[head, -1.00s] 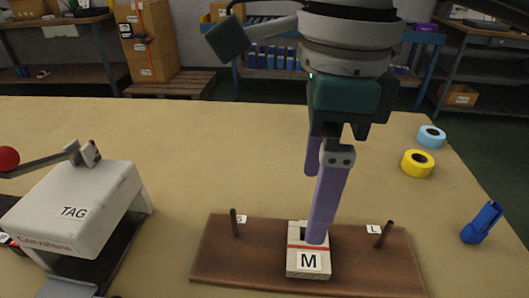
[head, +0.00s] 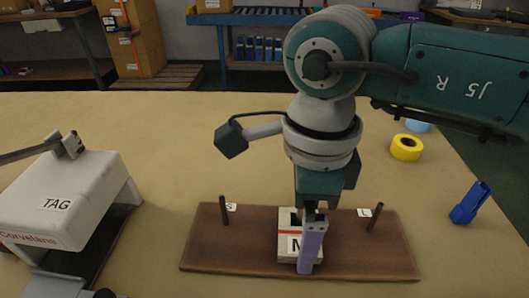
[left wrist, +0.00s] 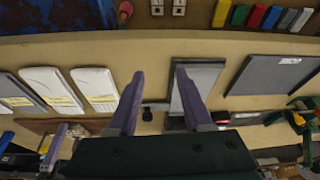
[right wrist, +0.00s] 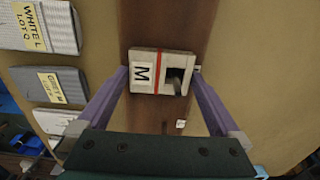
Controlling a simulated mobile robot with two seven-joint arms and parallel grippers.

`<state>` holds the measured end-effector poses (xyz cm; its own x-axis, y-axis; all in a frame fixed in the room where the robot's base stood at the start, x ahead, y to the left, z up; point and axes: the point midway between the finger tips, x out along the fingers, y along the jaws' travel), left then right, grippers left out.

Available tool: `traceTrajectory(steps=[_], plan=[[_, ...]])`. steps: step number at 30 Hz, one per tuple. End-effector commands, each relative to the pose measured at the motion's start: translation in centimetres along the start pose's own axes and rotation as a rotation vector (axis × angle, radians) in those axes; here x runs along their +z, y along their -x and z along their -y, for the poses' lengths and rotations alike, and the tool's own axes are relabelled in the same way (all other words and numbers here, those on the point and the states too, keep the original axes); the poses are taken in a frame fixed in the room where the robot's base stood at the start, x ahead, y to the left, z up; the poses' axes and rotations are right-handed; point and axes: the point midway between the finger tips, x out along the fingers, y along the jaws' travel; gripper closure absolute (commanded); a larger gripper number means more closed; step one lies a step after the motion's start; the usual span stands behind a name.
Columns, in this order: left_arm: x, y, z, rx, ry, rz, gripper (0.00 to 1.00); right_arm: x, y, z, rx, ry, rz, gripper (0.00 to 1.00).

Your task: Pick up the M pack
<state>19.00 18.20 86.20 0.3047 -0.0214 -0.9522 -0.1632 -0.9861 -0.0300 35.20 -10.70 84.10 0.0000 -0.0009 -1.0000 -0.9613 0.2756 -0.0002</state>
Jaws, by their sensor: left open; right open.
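The M pack (head: 286,240) is a pale block with a red band and an M label. It sits on the middle of the brown board (head: 215,262), and a dark peg shows in its opening in the right wrist view (right wrist: 177,82). My right gripper (head: 309,243) points down over it. In the right wrist view its open purple fingers (right wrist: 158,76) stand on either side of the pack; I cannot tell whether they touch it. One finger hides part of the M label in the head view. My left gripper (left wrist: 160,74) is open and empty in its wrist view.
Pegs marked S (head: 224,211) and L (head: 375,217) stand on the board beside the pack. A white TAG machine (head: 60,200) is at left. Yellow tape (head: 406,147) and a blue clip-like object (head: 470,203) lie at right. Labelled packs (right wrist: 47,85) lie beside the board.

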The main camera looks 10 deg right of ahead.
Motion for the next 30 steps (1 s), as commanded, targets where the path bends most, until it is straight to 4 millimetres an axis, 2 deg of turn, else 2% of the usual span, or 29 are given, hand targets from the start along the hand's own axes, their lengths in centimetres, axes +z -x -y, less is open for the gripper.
traceTrajectory(steps=[2, 18, 26, 30], plan=[[0.0, 0.0, 0.1, -0.002, -0.003, 0.000, 0.50, 0.0, 0.0, 0.0, 0.000, 0.000, 0.000, 0.03], [0.0, 0.0, 0.2, -0.007, -0.008, -0.001, 0.50, 0.0, 0.1, 0.0, 0.000, -0.001, 0.001, 0.63], [-0.1, 0.0, 0.2, -0.005, -0.006, -0.001, 0.50, 0.0, 0.2, 0.0, 0.000, -0.001, 0.001, 0.63], [-0.1, 0.2, 0.1, -0.002, -0.002, -0.002, 0.50, 0.1, 1.1, 0.1, -0.002, -0.001, 0.003, 0.63]])
